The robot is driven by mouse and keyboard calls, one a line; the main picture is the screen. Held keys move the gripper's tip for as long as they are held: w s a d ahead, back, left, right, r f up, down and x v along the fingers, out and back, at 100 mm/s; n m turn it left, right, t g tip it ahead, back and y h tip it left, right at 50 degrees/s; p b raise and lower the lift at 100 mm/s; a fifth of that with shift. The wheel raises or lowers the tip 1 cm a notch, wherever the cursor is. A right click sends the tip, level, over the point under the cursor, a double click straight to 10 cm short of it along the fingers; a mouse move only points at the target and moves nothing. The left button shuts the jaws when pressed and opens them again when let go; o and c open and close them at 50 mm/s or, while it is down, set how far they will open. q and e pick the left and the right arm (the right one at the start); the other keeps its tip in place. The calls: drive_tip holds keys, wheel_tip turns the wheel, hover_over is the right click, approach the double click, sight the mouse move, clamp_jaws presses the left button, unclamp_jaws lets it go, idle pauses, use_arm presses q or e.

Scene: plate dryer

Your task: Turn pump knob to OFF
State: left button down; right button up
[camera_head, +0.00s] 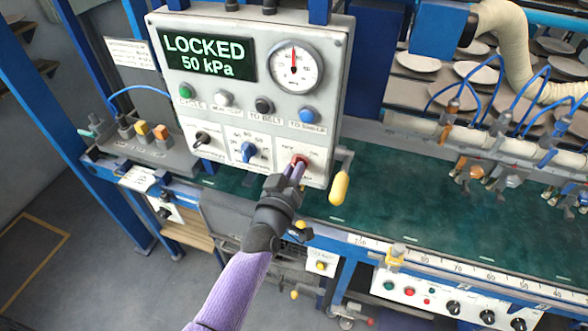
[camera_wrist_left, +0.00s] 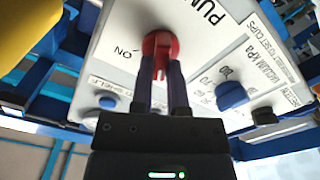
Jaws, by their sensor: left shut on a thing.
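The pump knob is the red knob (camera_head: 300,159) at the lower right of the grey control panel; it also shows in the left wrist view (camera_wrist_left: 160,45), with the lettering "PUM" above it and "ON" at its left. My left gripper (camera_head: 294,170) is at the panel, its purple fingers on either side of the red knob and shut on it. The left wrist view shows the fingertips (camera_wrist_left: 161,72) at the knob's sides. The fingers partly hide the knob, and the OFF mark is not readable. My right gripper is not in view.
The panel display (camera_head: 208,57) reads "LOCKED 50 kPa", beside a round gauge (camera_head: 295,66). A blue knob (camera_head: 248,151) and a black knob (camera_head: 203,139) sit left of the red one. A yellow crank handle (camera_head: 339,187) is close at the right. A green belt (camera_head: 450,225) runs behind.

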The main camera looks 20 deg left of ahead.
use_arm(q)
drive_tip(key=shift+n, duration=1.6)
drive_tip(key=c, duration=0.6)
unclamp_jaws()
drive_tip(key=s, duration=1)
drive_tip(key=shift+a, duration=0.25)
